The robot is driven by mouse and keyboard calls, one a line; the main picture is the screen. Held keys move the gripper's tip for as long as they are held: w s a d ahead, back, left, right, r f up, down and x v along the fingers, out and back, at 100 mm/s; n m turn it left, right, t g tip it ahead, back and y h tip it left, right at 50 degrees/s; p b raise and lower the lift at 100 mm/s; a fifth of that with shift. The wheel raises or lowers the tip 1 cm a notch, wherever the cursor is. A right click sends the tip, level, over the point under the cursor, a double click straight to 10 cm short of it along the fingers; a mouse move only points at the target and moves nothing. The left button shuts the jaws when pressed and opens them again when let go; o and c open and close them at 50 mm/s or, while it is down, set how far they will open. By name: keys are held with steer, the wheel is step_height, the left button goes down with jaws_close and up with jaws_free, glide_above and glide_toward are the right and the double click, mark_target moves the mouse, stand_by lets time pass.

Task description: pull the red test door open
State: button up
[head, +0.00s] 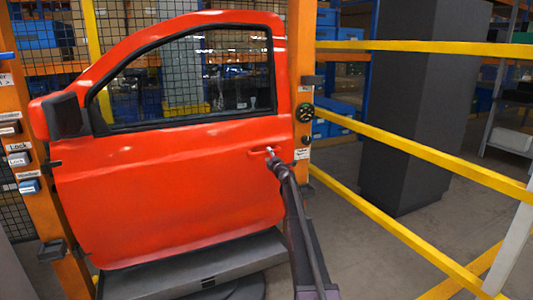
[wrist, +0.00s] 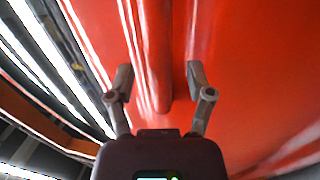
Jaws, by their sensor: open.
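The red test door (head: 180,190) stands in an orange frame in the head view and looks closed against the right post. Its red handle (head: 262,151) is near the right edge, below the window. My gripper (head: 271,152) is at the handle's right part, which it partly hides. In the wrist view, my gripper (wrist: 159,78) is open, with one finger on each side of the red handle bar (wrist: 152,60). I cannot tell whether the fingers touch the door. The door's red panel (wrist: 245,100) fills the right of that view.
Yellow rails (head: 430,162) run along the right side, with a dark grey column (head: 415,120) behind them. A grey platform (head: 200,268) lies under the door. Labelled switches (head: 20,160) sit on the left orange post (head: 50,215). Wire mesh and shelves stand behind.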

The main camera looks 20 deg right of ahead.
steer(key=shift+w+r, duration=0.2)
steer(key=shift+w, duration=0.75)
jaws_close()
